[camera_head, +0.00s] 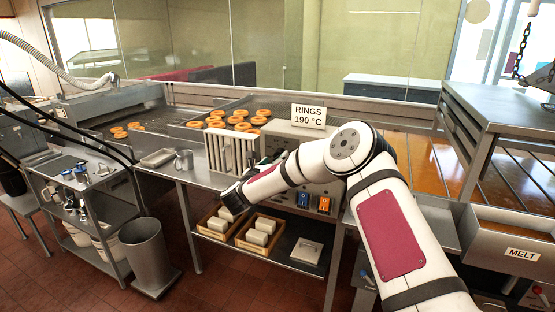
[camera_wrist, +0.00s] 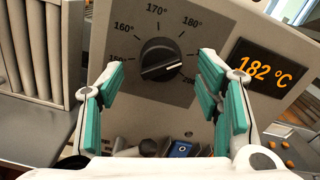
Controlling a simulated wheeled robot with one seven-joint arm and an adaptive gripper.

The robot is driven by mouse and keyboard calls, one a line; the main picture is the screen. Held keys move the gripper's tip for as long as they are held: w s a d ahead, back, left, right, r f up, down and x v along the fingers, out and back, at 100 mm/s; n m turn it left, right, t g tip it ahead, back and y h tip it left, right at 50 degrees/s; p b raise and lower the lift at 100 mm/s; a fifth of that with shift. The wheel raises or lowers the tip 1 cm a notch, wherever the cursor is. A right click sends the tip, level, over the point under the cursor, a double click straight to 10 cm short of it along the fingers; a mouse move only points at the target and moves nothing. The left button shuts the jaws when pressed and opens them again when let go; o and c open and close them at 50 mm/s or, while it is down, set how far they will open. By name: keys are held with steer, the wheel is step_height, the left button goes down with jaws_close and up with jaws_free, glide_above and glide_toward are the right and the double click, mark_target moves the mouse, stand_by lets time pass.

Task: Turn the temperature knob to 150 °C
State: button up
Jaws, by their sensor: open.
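The black round temperature knob (camera_wrist: 160,60) sits on a grey panel (camera_wrist: 214,28) in the wrist view. A pale line crosses its lower face, nearly level and slightly tilted; I cannot tell which end is the pointer. Printed marks of 160, 170 and 180 °C run around its top; the lower-left and lower-right labels are partly covered by my fingers. An orange display (camera_wrist: 262,69) reads 182 °C. My gripper (camera_wrist: 161,70) is open, its teal-padded fingers left and right of the knob, apparently not touching it. In the head view my arm hides the knob.
A blue switch (camera_wrist: 180,150) lies below the knob; blue and orange switches (camera_head: 312,202) show in the head view. A sign (camera_head: 309,115) reads RINGS 190 °C. A slatted rack (camera_head: 231,152) stands left of the panel. Wooden trays (camera_head: 240,238) sit on the shelf below.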

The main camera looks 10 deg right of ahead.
steer(key=shift+x, duration=1.45)
steer(key=c, duration=1.2)
